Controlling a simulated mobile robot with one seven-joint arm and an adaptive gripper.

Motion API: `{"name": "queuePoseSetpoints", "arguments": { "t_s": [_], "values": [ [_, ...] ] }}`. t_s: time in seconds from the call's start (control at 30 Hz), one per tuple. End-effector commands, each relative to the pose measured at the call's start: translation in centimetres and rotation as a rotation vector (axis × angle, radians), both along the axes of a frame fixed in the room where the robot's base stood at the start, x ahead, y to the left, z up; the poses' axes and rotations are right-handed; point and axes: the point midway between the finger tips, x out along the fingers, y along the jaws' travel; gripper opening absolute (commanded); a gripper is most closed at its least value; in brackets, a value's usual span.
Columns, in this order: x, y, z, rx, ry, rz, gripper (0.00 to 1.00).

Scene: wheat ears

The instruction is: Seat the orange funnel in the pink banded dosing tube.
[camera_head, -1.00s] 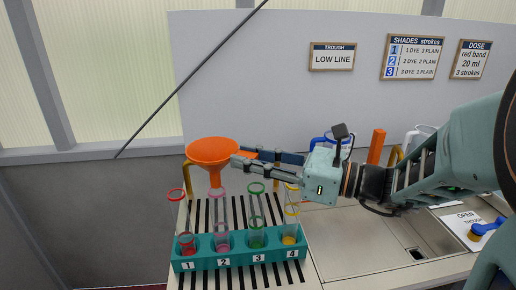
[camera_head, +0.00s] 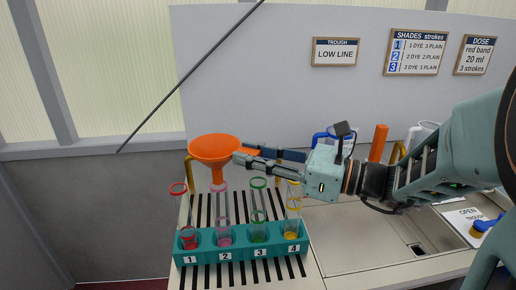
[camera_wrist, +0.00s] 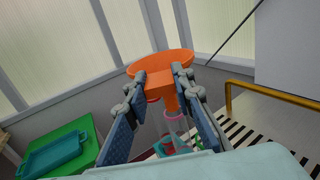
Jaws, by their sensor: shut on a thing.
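The orange funnel (camera_head: 214,149) is held upright above the rack, its wide mouth up. My gripper (camera_head: 240,154) is shut on the funnel's side and reaches in from the right. The pink banded dosing tube (camera_head: 224,212) stands in slot 2 of the teal rack (camera_head: 243,254), with pinkish liquid low inside. The funnel's spout points down close to the tube's pink rim. In the wrist view the funnel (camera_wrist: 165,68) sits between the fingers, and its spout is over or at the pink rim (camera_wrist: 174,114). I cannot tell whether the spout tip is inside the rim.
Tubes with red (camera_head: 178,188), green (camera_head: 258,183) and yellow rims stand in the neighbouring slots, close to the pink one. A yellow rail (camera_head: 188,172) stands behind the rack. A sink basin (camera_head: 375,238) lies to the right. Wall signs hang behind.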

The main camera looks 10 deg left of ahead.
Motion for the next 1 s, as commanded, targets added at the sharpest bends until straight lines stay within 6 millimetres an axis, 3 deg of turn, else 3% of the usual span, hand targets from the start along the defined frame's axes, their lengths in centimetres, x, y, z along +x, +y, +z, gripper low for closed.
{"name": "queuePoseSetpoints", "arguments": {
  "t_s": [0.57,1.0],
  "values": [
    [0.0,0.0,0.0,0.0,0.0,0.0,0.02],
    [0.0,0.0,-1.3,0.0,0.001,0.0,0.02]
  ]
}}
